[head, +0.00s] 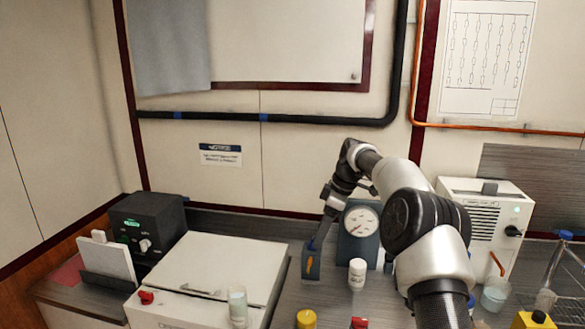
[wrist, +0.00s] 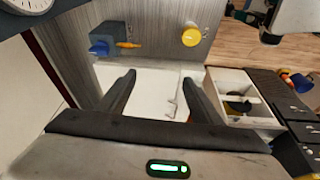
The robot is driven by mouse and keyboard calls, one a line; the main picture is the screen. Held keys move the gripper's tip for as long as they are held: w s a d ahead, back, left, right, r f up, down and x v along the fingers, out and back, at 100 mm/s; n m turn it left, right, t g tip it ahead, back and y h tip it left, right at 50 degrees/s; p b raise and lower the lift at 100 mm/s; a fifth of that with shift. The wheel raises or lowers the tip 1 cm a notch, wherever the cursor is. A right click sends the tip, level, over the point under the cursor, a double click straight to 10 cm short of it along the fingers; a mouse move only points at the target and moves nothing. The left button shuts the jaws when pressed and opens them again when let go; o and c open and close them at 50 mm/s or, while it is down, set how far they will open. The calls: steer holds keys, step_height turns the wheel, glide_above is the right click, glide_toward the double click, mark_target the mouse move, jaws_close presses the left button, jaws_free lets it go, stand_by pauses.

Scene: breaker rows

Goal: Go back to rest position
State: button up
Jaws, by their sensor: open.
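My gripper (wrist: 158,77) is open in the wrist view. Its two dark fingers are spread apart with nothing between them, over a white surface (wrist: 150,88). In the head view my arm reaches up from the lower right, bends at the elbow and hangs down left of a round gauge (head: 360,221). The gripper's end (head: 318,230) there is small, above or beside a blue-grey block with an orange part (head: 310,264). I cannot tell from this view whether it touches the block.
A white lidded box (head: 215,270) and a black device (head: 150,225) stand on the left. A white bottle (head: 357,272), a yellow-capped item (head: 306,319) and a glass (head: 237,305) stand in front. A white unit (head: 490,215) and a beaker (head: 495,294) are on the right.

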steer(key=s+r+m+t+h, duration=0.25)
steer(key=s+r+m, duration=0.45)
steer(key=s+r, duration=1.25)
steer(key=s+d+f+m, duration=0.1)
steer(key=s+f+m, duration=0.1)
steer(key=s, duration=0.6)
steer(key=s+d+f+m+t, duration=0.1)
steer(key=s+d+f+m, duration=0.1)
steer(key=s, duration=0.6)
steer(key=s+d+f+m+t, duration=0.1)
steer(key=s+d+f+m, duration=0.1)
steer(key=s, duration=0.7)
steer(key=shift+d+f+m+h, duration=0.25)
steer(key=shift+f+m+h, duration=0.2)
steer(key=shift+f+m, duration=0.45)
steer(key=shift+r, duration=0.1)
